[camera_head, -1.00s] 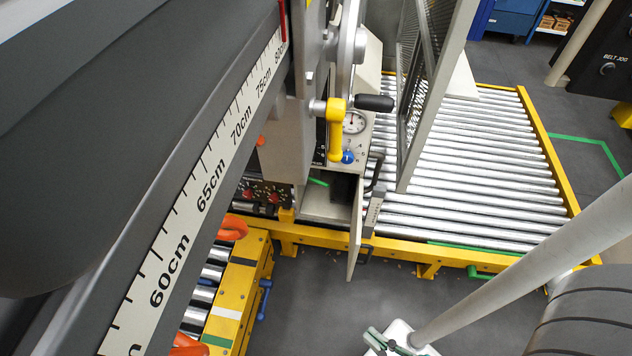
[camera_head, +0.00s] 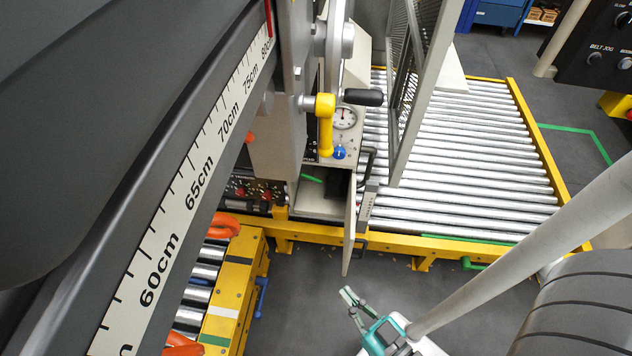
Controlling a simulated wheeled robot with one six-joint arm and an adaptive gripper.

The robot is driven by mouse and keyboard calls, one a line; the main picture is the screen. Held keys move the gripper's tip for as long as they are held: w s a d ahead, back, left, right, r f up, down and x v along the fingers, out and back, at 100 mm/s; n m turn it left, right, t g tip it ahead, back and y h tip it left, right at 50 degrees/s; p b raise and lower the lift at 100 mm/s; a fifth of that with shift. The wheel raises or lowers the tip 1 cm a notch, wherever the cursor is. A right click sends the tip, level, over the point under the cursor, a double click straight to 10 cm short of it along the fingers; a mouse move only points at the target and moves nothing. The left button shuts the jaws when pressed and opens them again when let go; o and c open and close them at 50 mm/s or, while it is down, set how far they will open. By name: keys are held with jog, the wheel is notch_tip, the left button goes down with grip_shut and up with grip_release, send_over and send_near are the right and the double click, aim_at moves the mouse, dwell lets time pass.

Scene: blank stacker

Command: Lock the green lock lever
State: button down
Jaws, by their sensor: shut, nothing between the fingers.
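A small green lever (camera_head: 473,264) sticks out under the near yellow rail of the roller conveyor, right of centre. It is the likeliest lock lever. A short green piece (camera_head: 312,178) also shows inside an open cabinet at the centre; I cannot tell whether it is a lever. My gripper (camera_head: 350,295) is teal and grey, at the bottom centre over the dark floor. It is shut and empty, to the left of and below the green lever in the picture, and apart from it.
The open cabinet door (camera_head: 350,225) stands out above my gripper in the picture. A mesh guard (camera_head: 405,95) rises beside the roller conveyor (camera_head: 460,170). A yellow-railed conveyor section with a blue lever (camera_head: 261,297) lies at left. Dark floor between is open.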

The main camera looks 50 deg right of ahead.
jog(key=w+d+f+m+g+h, duration=0.2)
jog(key=w+d, duration=0.4)
jog(key=w, duration=0.3)
jog(key=w+d+f+m+g+h, duration=0.2)
jog(key=w+d+f+m+h, duration=0.3)
jog(key=w, duration=0.4)
jog(key=w+d+f+m+g+h, duration=0.3)
jog(key=w+d+f+m+h, duration=0.1)
jog(key=w+d, duration=0.3)
jog(key=shift+w+f+m, duration=0.4)
jog(key=shift+w+f, duration=0.2)
jog(key=shift+w, duration=0.5)
send_over(317, 180)
jog(key=s+a, duration=0.1)
jog(key=s, duration=0.2)
jog(key=f, duration=0.1)
jog(key=w+f, duration=0.1)
jog(key=shift+w+a+f, duration=0.1)
jog(key=shift+a+f, duration=0.2)
jog(key=shift+f, duration=0.05)
jog(key=shift+w+f, duration=0.3)
jog(key=shift+f, duration=0.4)
